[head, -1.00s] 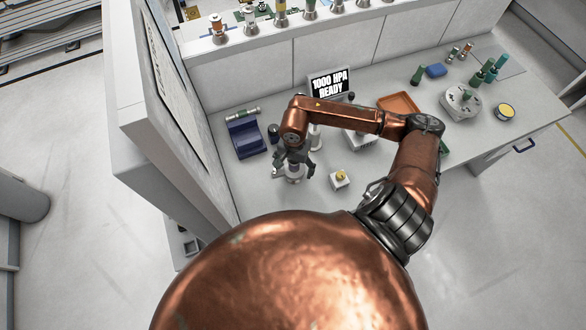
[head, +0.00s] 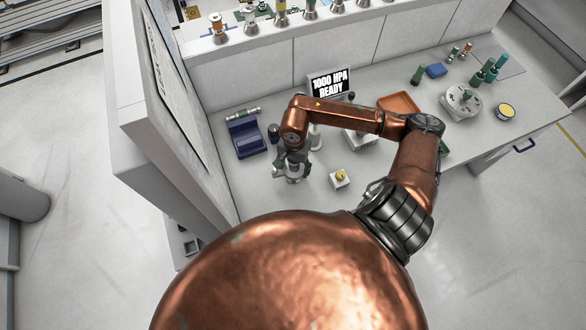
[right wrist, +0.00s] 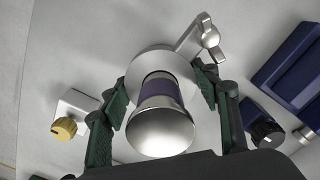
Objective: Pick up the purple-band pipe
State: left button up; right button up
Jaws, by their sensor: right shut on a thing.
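The purple-band pipe (right wrist: 162,86) is a silver piece with a flared end facing the right wrist camera and a dark purple band around its neck. It sits upright at a round silver base (right wrist: 133,72) with a small lever valve (right wrist: 203,35) beside it. My right gripper (right wrist: 161,98) has one green-padded finger on each side of the pipe and is shut on it. In the head view my right gripper (head: 292,167) points down at the bench's left part, mostly hiding the pipe. My left gripper is not in view.
A yellow-knobbed box (head: 340,179) stands close on the right. A screen (head: 330,84) reads "1000 HPA READY". An orange tray (head: 399,104) is farther right. A tall panel borders the left.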

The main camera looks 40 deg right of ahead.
aim_at(294, 163)
jog(key=shift+r, duration=0.45)
notch_tip(294, 163, up, 2)
jog(key=shift+w+r+b, duration=0.1)
jog(key=shift+r+b, duration=0.05)
jog(key=shift+b, duration=0.25)
jog(key=s+a+r+b, duration=0.1)
jog(key=s+a+r, duration=0.8)
jog(key=s, duration=0.1)
jog(key=shift+s+a+r, duration=0.15)
jog(key=shift+s+r, duration=0.2)
jog(key=shift+r, duration=0.05)
jog(key=shift+w, duration=0.1)
